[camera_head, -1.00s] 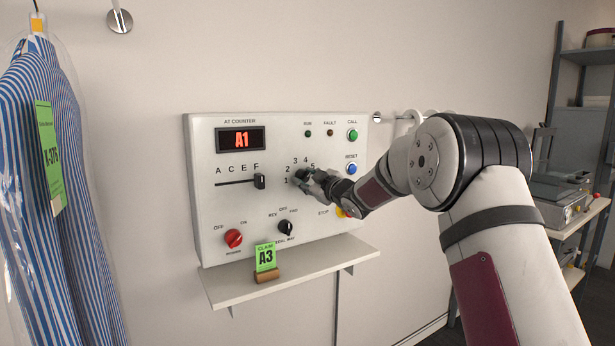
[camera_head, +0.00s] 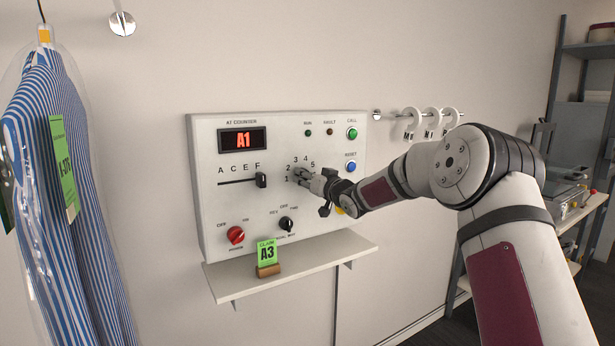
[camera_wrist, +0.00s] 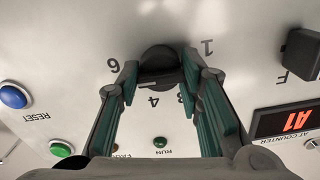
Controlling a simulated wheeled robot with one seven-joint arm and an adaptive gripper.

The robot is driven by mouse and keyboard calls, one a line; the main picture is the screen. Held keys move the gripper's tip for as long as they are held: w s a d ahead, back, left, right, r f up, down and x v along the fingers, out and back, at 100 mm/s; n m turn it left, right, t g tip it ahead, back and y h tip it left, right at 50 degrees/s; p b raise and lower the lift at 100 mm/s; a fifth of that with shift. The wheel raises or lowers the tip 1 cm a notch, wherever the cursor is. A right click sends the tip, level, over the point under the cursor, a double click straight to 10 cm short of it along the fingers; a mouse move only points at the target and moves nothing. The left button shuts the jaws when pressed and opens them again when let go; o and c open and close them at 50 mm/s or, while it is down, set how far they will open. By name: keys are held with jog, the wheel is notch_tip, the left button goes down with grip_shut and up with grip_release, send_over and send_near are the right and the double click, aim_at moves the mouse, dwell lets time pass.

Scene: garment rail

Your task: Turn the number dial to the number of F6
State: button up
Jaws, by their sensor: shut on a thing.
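The number dial (camera_wrist: 158,60) is a black round knob on the white control panel (camera_head: 215,190), with numbers from 1 to 6 printed around it. My gripper (camera_head: 303,175) covers most of it in the head view. In the wrist view my gripper (camera_wrist: 160,74) has a finger on each side of the dial, shut on it. The picture there is upside down, and I cannot tell surely which number the dial points at. The letter slider (camera_head: 261,180) stands at F. The red display (camera_head: 243,139) reads A1, also in the wrist view (camera_wrist: 297,121).
A shelf (camera_head: 225,283) under the panel holds a green A3 claim card (camera_head: 267,253). A red knob (camera_head: 235,235), a black mode knob (camera_head: 286,224), green (camera_head: 352,133) and blue (camera_head: 351,167) buttons surround the dial. A bagged striped shirt (camera_head: 75,200) hangs left.

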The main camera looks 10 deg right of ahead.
jog(key=shift+f+m, duration=0.2)
jog(key=shift+m, duration=0.8)
jog(key=o, duration=1.1)
jog(key=shift+o, duration=0.2)
jog(key=shift+r, duration=0.15)
jog(key=shift+s, duration=0.1)
jog(key=v, duration=1.2)
jog(key=shift+a, duration=0.1)
